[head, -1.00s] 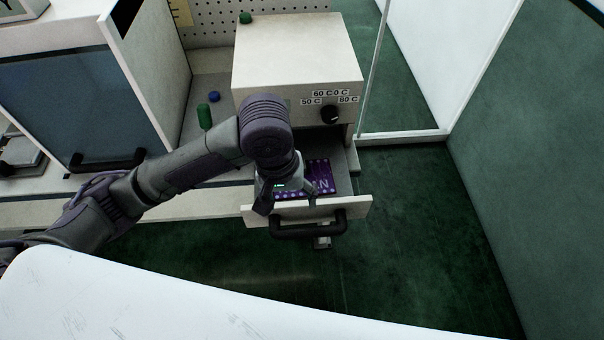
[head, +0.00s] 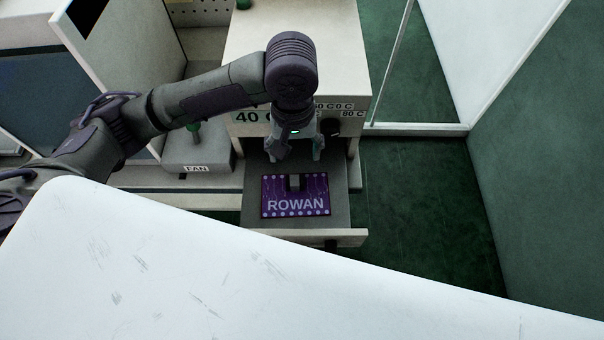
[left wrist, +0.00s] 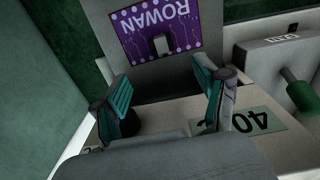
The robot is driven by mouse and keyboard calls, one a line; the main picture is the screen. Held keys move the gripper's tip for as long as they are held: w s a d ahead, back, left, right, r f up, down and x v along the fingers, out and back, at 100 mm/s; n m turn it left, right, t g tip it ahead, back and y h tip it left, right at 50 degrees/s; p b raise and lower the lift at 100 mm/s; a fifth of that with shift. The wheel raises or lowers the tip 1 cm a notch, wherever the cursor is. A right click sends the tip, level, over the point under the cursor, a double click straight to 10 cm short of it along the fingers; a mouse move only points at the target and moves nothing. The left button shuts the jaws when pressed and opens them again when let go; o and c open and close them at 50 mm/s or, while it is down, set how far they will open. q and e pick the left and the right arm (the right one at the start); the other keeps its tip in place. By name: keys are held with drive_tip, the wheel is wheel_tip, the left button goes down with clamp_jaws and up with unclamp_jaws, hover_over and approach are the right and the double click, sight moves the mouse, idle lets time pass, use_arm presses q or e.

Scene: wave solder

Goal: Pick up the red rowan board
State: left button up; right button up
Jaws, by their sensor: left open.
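The board marked ROWAN (head: 295,206) looks purple, not red. It lies flat in the open drawer (head: 345,208), with a small dark grey block on its upper half. In the left wrist view the same board (left wrist: 140,37) is upside down, with a pale block on it. My left gripper (head: 298,157) is open and empty, pointing down over the drawer's back part, behind the board and in front of the machine. In the left wrist view its teal-padded fingers (left wrist: 162,78) are apart, with the board beyond them. My right gripper is not in view.
The cream machine (head: 335,55) with a black knob (head: 330,126) and temperature labels stands right behind the drawer. A grey FAN box (head: 195,155) with a green part is to its left. A white surface (head: 200,270) covers the foreground. Green floor lies right.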

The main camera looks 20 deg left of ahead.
use_arm(q)
hover_over(295, 184)
wheel_tip(295, 184, down, 7)
drive_tip(key=shift+a+f, duration=0.1)
drive_tip(key=shift+w+f, duration=0.15)
drive_tip(key=shift+f, duration=0.35)
drive_tip(key=f, duration=0.3)
drive_tip(key=shift+s+f, duration=0.2)
drive_tip(key=shift+f, duration=0.7)
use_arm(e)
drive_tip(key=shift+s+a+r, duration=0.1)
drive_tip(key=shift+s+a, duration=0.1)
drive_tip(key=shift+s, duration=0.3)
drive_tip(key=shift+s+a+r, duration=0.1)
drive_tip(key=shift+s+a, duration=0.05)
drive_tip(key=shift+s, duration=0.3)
use_arm(q)
drive_tip(key=c, duration=0.4)
clamp_jaws()
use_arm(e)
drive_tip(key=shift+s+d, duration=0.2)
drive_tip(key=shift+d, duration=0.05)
